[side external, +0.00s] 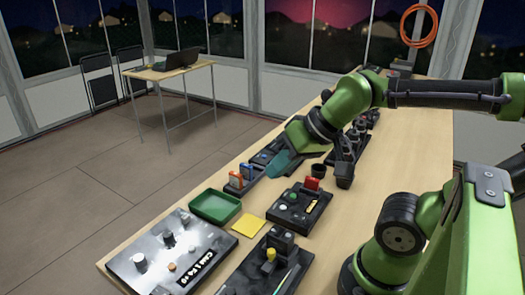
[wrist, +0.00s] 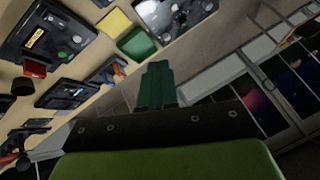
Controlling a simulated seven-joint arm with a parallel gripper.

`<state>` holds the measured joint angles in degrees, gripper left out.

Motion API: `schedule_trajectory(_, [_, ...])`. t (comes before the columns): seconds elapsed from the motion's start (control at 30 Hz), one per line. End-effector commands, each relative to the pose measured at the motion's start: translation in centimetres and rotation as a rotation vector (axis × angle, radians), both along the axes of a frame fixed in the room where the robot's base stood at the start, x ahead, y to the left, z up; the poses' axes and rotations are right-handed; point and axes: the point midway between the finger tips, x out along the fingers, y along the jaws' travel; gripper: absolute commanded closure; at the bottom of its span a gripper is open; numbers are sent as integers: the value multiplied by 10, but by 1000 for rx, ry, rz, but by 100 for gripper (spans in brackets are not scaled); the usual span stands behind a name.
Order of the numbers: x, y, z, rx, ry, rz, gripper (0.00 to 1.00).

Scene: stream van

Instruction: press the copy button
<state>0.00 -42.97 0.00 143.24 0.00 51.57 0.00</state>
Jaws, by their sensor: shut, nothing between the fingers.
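My gripper (side external: 280,162) is shut and empty, held above the wooden table near its left edge; its green fingers also show in the wrist view (wrist: 157,85). A black device (side external: 298,211) with a red block at its back and small light buttons (side external: 284,206) sits to the right of and nearer than the gripper. It seems to be the device with a yellow display (wrist: 38,36) in the wrist view. Labels are too small to read, so I cannot tell which button is the copy button. My fingertips touch no button.
A green tray (side external: 215,206), a yellow pad (side external: 249,226) and a silver panel with knobs (side external: 170,255) lie at the near left. A joystick box (side external: 272,262) stands in front. Blue and orange blocks (side external: 241,176) stand near the gripper. A laptop table (side external: 170,70) stands apart.

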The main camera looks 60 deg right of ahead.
Motion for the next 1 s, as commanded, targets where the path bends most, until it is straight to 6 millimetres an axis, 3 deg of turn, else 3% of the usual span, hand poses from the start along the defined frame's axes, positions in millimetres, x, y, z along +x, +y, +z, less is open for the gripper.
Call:
schedule_trajectory(0.17, [3, -11, -7, 3, 30, -46, 100])
schedule_trajectory(0.37, [17, -57, -38, 138, 197, -301, 100])
schedule_trajectory(0.57, [25, -110, -74, 544, 426, -859, 100])
schedule_trajectory(0.8, [29, -177, -111, 1189, 664, -1675, 100])
schedule_trajectory(0.9, [33, -198, -117, 1447, 739, -1955, 100])
schedule_trajectory(1.0, [40, -207, -115, 1634, 802, -2124, 100])
